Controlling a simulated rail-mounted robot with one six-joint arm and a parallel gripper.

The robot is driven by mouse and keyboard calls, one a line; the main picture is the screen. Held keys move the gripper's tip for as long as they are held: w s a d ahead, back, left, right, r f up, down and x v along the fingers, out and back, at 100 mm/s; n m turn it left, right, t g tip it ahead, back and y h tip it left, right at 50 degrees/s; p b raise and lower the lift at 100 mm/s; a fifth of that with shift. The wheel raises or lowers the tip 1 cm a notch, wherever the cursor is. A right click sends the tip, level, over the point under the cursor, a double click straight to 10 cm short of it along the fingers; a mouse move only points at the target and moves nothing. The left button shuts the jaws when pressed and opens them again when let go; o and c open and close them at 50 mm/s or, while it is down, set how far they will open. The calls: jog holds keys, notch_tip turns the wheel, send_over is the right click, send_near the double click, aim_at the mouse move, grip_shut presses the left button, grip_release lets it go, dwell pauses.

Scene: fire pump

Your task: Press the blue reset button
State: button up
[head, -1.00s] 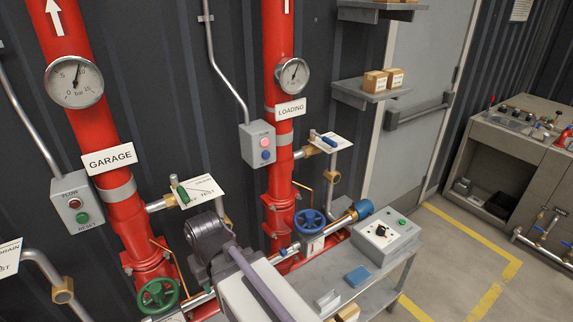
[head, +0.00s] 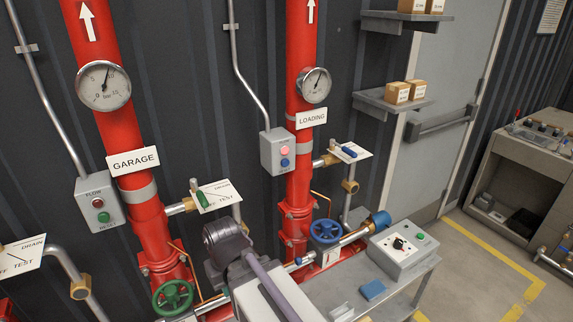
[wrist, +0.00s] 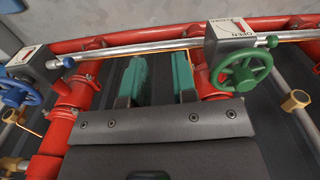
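The blue reset button (head: 285,162) is on the front of a grey box (head: 277,147) beside the red LOADING pipe (head: 300,195) in the head view. A pink lamp (head: 284,151) sits just above it. My gripper (wrist: 160,75) shows in the wrist view with two teal fingers apart and nothing between them. It is over the lower pipework, between the blue handwheel (wrist: 18,90) and the green handwheel (wrist: 240,68). The button is not seen in the wrist view. In the head view my arm is in front of the pipes, and the fingers cannot be made out.
Lever valves with white plates (head: 352,152) and the handwheels stick out near the pipes. A bench with a control box (head: 397,248) stands at lower right.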

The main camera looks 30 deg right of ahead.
grip_shut()
dwell(1.3)
